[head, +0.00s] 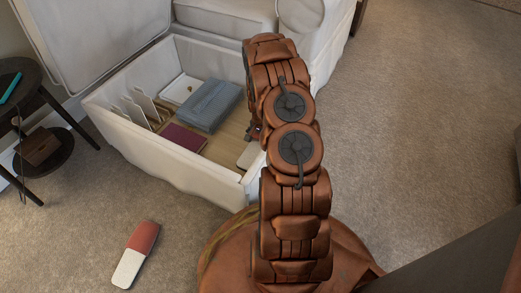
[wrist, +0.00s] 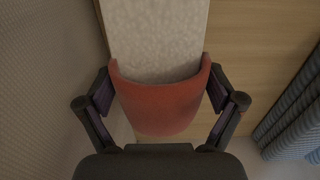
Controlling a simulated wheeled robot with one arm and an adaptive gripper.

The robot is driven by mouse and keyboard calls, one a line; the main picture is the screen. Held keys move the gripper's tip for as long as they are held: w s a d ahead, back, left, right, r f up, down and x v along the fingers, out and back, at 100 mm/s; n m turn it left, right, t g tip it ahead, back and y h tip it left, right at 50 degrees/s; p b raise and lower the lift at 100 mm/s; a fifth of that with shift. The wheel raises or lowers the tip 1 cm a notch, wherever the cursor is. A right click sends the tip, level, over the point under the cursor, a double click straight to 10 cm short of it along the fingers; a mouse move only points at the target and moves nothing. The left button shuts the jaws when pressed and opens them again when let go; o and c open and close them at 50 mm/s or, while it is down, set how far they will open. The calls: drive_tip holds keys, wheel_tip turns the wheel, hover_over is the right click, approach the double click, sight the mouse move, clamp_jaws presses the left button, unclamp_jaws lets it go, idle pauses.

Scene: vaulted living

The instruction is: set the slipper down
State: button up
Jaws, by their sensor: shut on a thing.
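In the wrist view my gripper (wrist: 160,92) is shut on the red toe part of a slipper (wrist: 158,108), one finger at each side. The slipper's pale insole (wrist: 155,40) stretches away from the gripper over a wooden surface. In the head view the pale end of this slipper (head: 248,156) shows inside the open storage box (head: 213,181), by its near right wall. My arm hides the rest of it and most of my gripper (head: 256,133). I cannot tell whether the slipper touches the box's bottom. A matching red and white slipper (head: 136,256) lies on the carpet.
The box also holds a folded blue cloth (head: 211,103), a maroon book (head: 184,138), a white tray (head: 181,90) and upright white dividers (head: 146,104). Bare wooden bottom (head: 222,150) shows between book and slipper. A dark side table (head: 45,99) stands left.

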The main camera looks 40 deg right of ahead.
drive_tip(key=shift+f+b, duration=0.95)
drive_tip(key=shift+f, duration=1.55)
drive_tip(key=o, duration=1)
drive_tip(key=shift+r, duration=0.1)
